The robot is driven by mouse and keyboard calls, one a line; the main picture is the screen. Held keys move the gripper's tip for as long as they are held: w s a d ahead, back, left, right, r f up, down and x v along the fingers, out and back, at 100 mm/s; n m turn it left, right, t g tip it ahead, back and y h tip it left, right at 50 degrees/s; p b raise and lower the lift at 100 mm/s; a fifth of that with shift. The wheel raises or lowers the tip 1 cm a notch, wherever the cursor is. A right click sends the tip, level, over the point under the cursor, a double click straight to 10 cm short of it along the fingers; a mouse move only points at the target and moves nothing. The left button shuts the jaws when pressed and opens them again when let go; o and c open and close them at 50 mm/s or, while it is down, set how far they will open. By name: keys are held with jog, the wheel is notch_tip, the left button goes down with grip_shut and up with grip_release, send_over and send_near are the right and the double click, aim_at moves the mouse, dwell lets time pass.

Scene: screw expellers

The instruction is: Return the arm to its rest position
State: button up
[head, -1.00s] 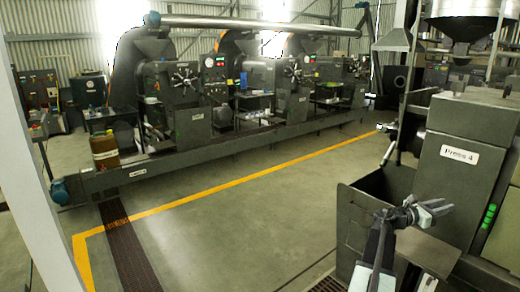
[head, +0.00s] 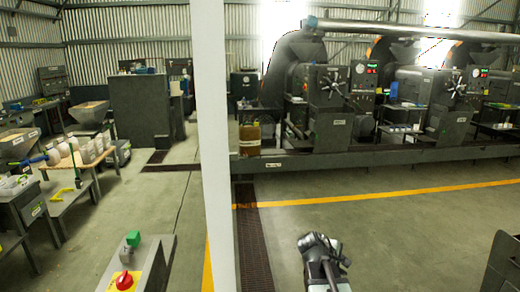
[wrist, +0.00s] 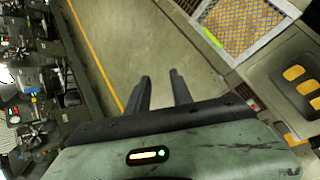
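My gripper (head: 324,246) shows at the bottom of the head view, right of the white post. In that view its fingers are too small to read. In the wrist view the two dark fingers of my gripper (wrist: 160,80) stand apart with bare floor visible between them, so it is open and empty. My arm is partly cut off by the lower edge of the head view. Nothing is seen touching the fingers.
A white post (head: 213,150) stands left of my gripper. A panel with a red knob (head: 124,280) is at the lower left. Presses (head: 325,95) line the back behind a yellow floor line (head: 380,195). A dark bin (head: 505,262) is at the right edge. Open floor lies between.

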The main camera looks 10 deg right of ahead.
jog(key=s+a+f+m+g+y, duration=0.1)
jog(key=s+a+f+m+y, duration=0.1)
jog(key=a, duration=0.4)
jog(key=s+a+f+m+g+y, duration=0.1)
jog(key=s+a+f+m+y, duration=0.1)
jog(key=s+a+m, duration=0.3)
jog(key=s+a+f+m+g+y, duration=0.1)
jog(key=s+a+f+m+y, duration=0.1)
jog(key=a, duration=0.7)
jog(key=shift+s+f+m+g+y, duration=0.25)
jog(key=shift+s+m+g+y, duration=0.05)
jog(key=shift+s+m+y, duration=0.6)
